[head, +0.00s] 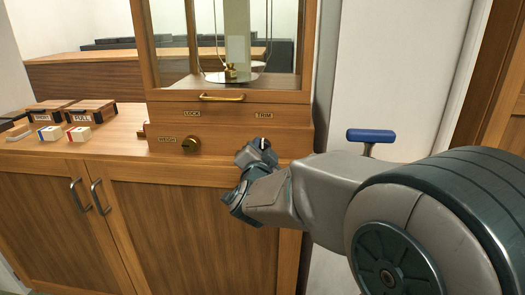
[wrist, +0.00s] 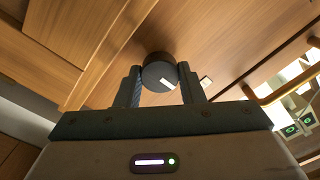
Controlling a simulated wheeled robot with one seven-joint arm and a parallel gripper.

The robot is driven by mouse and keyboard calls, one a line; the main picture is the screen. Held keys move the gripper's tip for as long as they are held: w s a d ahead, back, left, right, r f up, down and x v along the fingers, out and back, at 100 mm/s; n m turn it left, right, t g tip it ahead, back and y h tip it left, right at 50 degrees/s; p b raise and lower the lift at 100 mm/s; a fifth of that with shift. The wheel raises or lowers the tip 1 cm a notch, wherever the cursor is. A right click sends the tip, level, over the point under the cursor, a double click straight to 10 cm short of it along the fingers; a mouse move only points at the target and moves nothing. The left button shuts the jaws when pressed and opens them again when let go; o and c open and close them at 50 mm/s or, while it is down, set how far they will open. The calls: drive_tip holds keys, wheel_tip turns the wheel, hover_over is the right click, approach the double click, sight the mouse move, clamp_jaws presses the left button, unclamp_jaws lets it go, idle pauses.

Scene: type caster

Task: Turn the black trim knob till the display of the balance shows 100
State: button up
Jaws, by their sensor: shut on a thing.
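The balance (head: 228,97) is a wooden case with a glazed upper part, standing on the cabinet top. Its front carries labels, one reading TRIM at the right. My gripper (head: 258,148) is at the front panel below that label. In the wrist view the black trim knob (wrist: 159,74) sits between the two fingers of my gripper (wrist: 160,84), which are shut on it from both sides. A white mark shows on the knob's face, toward its lower right. The head view shows no readable display. Small green lit marks (wrist: 290,130) show at the wrist view's right edge, too small to read.
Wooden boxes (head: 84,112) and small blocks (head: 78,134) lie at the left. A blue-topped handle (head: 371,136) stands out right of the balance.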

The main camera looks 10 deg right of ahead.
drive_tip(key=n+p, duration=0.3)
drive_tip(key=n, duration=0.2)
drive_tip(key=shift+r+n, duration=0.1)
drive_tip(key=shift+n, duration=0.2)
drive_tip(key=n+p, duration=0.2)
drive_tip(key=n, duration=0.3)
drive_tip(key=shift+n, duration=0.4)
drive_tip(key=o, duration=1)
drive_tip(key=shift+a, duration=0.1)
